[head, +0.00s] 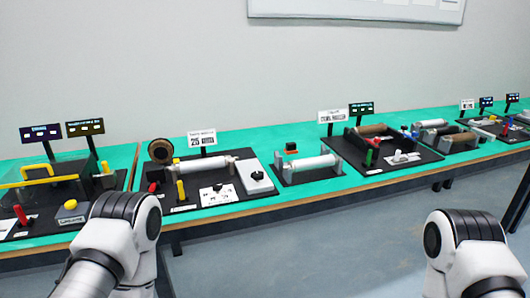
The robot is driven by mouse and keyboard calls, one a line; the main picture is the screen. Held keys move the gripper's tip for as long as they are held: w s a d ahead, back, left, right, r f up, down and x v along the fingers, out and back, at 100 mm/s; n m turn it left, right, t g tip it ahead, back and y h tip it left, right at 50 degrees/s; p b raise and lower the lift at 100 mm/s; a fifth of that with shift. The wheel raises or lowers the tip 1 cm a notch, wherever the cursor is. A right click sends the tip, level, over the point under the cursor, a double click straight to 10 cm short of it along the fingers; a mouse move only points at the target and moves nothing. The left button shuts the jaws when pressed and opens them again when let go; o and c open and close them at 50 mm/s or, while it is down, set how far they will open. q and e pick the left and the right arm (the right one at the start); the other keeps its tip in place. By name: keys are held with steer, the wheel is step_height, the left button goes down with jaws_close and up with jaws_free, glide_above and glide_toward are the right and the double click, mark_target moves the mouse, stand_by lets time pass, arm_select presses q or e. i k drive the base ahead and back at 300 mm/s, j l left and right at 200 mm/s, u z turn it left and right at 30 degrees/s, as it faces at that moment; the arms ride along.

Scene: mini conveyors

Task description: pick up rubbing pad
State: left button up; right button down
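A small dark block with an orange face (291,148) sits on the green bench top, behind a white roller; it may be the rubbing pad, but it is too small to be sure. A grey-white block with a dark knob (256,177) sits on the black board to its left. Both of my arms show at the bottom of the head view, one at the left and one at the right. Neither gripper is in view, and both arms are apart from the bench items.
The long green bench (228,140) carries several black boards with rollers, levers and small signs. A yellow-handled clear cover (50,172) is at the left. A white roller (308,163) stands mid-bench. Grey floor (330,245) lies open between my arms.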

mark_target(290, 147)
steer(key=u, duration=0.25)
steer(key=i+l+u, duration=0.1)
steer(key=l+u, duration=1.2)
